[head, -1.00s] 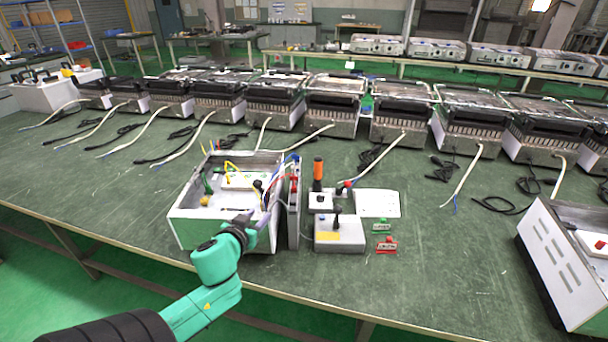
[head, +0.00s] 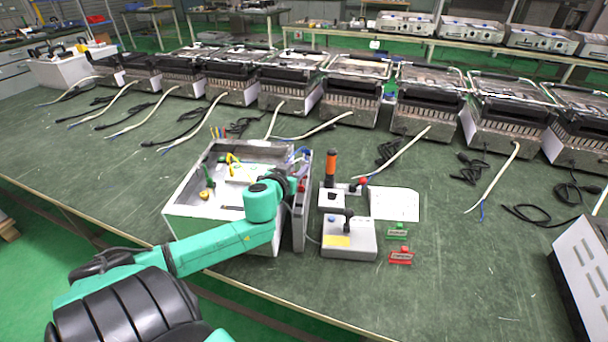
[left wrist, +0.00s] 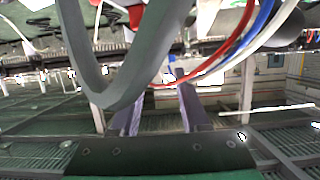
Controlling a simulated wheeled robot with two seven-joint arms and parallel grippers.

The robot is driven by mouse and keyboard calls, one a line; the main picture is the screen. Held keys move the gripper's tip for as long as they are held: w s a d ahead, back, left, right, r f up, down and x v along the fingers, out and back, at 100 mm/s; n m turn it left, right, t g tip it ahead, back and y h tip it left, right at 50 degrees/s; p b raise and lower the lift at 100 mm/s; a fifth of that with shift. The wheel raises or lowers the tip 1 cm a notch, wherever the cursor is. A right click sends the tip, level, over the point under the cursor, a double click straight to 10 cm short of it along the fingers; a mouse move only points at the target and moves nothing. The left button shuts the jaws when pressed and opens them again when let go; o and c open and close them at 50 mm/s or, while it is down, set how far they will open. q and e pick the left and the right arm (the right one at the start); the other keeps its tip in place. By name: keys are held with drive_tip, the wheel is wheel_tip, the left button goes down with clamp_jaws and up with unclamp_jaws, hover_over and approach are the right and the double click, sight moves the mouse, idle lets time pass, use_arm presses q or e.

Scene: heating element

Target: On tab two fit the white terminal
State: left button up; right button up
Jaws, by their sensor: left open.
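The white-walled open case (head: 185,222) stands on the green bench, with a narrow upright panel (head: 303,215) at its right side. My left arm reaches over the case, and my left gripper (left wrist: 158,108) is by the panel, mostly hidden behind the wrist in the head view. In the left wrist view its two fingers are apart with nothing visibly held. A red wire (left wrist: 212,65), a blue wire (left wrist: 256,30) and a white wire (left wrist: 283,18) curve above the fingers. A thick grey loop (left wrist: 125,95) crosses close to the lens. I cannot make out the white terminal or tab two. My right gripper is not in view.
Right of the panel stand a grey box with a lever (head: 348,240), an orange-handled tool (head: 331,165), a white sheet (head: 394,204), a green tag (head: 397,231) and a red tag (head: 401,257). Several heaters with loose cables line the back.

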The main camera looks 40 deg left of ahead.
sight(303, 161)
use_arm(q)
drive_tip(key=x, duration=0.3)
drive_tip(key=shift+w+a+r, duration=0.15)
drive_tip(key=shift+w+a, duration=0.05)
drive_tip(key=shift+w, duration=0.15)
drive_tip(key=shift+w+a+f, duration=0.1)
drive_tip(key=shift+w+f, duration=0.2)
drive_tip(key=shift+w, duration=0.15)
drive_tip(key=shift+s+r, duration=0.1)
drive_tip(key=shift+c, duration=0.6)
clamp_jaws()
